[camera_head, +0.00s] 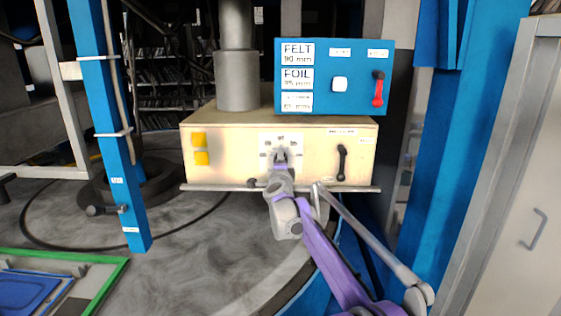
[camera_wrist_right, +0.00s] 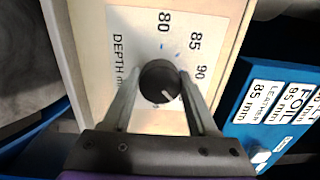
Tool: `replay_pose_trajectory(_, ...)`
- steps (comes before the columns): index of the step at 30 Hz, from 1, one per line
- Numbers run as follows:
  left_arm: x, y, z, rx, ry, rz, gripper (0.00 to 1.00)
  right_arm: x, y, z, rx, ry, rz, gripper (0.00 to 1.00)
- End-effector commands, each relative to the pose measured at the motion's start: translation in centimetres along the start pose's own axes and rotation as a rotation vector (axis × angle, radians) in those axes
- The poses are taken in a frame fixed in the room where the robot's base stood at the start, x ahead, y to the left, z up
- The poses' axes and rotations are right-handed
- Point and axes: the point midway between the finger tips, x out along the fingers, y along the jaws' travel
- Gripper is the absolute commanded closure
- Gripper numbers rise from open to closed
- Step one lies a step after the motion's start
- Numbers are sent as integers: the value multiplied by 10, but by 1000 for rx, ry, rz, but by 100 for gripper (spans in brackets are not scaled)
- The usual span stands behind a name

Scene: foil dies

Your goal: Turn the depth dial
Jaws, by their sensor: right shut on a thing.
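The depth dial (camera_wrist_right: 160,82) is a dark round knob on a white scale plate (camera_wrist_right: 125,30) marked "DEPTH", with 80, 85 and 90 readable. Its white mark points to the lower right in the wrist view, past the 90; any number there is hidden by a finger. My right gripper (camera_wrist_right: 160,92) is shut on the dial, one finger on each side. In the head view the right gripper (camera_head: 281,157) covers the dial in front of the cream machine box (camera_head: 228,160). My left gripper is not in view.
A blue panel (camera_head: 345,60) above the box lists FELT, FOIL and LEATHER depths; the wrist view reads foil 95 mm, leather 85 mm. It carries a red-handled lever (camera_head: 378,90). A blue post (camera_head: 115,130) stands left.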

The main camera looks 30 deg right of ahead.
Motion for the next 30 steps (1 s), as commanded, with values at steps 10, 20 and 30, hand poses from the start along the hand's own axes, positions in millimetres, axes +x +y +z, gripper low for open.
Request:
replay_pose_trajectory(10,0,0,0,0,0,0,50,0,0,0,0,0,0,36)
replay_pose_trajectory(20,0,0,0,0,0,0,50,0,0,0,-1,0,0,11)
replay_pose_trajectory(30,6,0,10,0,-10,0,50,-27,3,0,-2,-1,2,11)
